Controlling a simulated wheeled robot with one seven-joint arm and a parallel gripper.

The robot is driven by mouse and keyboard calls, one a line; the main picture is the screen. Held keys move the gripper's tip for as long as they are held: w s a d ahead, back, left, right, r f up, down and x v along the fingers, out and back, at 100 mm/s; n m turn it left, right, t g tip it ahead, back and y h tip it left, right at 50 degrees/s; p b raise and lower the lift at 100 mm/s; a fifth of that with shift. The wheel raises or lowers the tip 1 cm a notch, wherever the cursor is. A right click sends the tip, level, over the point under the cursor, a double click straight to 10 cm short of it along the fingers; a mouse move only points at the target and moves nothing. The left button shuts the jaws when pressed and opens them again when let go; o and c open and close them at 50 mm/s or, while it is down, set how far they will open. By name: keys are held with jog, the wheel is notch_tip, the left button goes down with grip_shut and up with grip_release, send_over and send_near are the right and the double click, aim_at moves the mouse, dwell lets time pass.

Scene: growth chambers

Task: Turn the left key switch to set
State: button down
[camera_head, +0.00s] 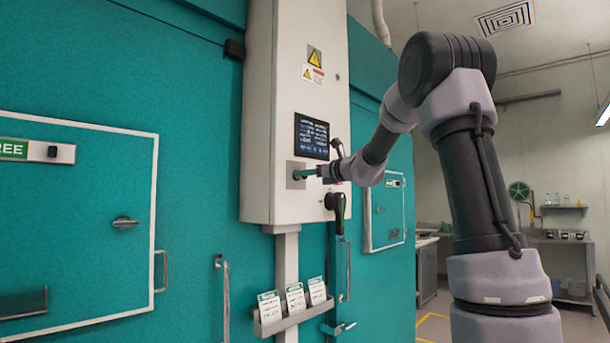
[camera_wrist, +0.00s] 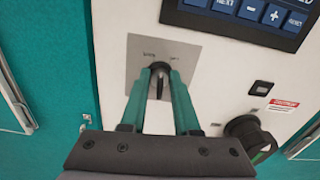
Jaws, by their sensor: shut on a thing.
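The left key switch sits on a grey square plate (camera_head: 295,175) on the white control cabinet (camera_head: 285,100), below the display. In the wrist view its dark key (camera_wrist: 157,86) shows between the fingertips, in front of the plate (camera_wrist: 132,95). My gripper (camera_head: 298,174) reaches in from the right with its green fingers at the plate. In the wrist view my gripper (camera_wrist: 159,72) is shut on the key. Small markings show on the plate above the fingertips, too blurred to read. The fingers hide part of the switch, so its exact setting is unclear.
The display (camera_head: 311,137) with its buttons (camera_wrist: 250,12) is just above. A black knob (camera_wrist: 248,135) is to the right, and a black handle (camera_head: 335,205) hangs lower right. A card rack (camera_head: 290,322) is below. Teal chamber doors (camera_head: 70,220) flank the cabinet.

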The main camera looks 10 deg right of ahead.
jog(key=m, duration=0.6)
jog(key=shift+w+d+m, duration=0.1)
jog(key=shift+d+m, duration=0.1)
jog(key=shift+m, duration=0.2)
dwell(0.4)
jog(key=c, duration=1)
grip_release()
jog(key=v, duration=1)
jog(key=shift+s+d+f, duration=0.1)
jog(key=shift+s+d, duration=0.1)
jog(key=shift+s, duration=0.15)
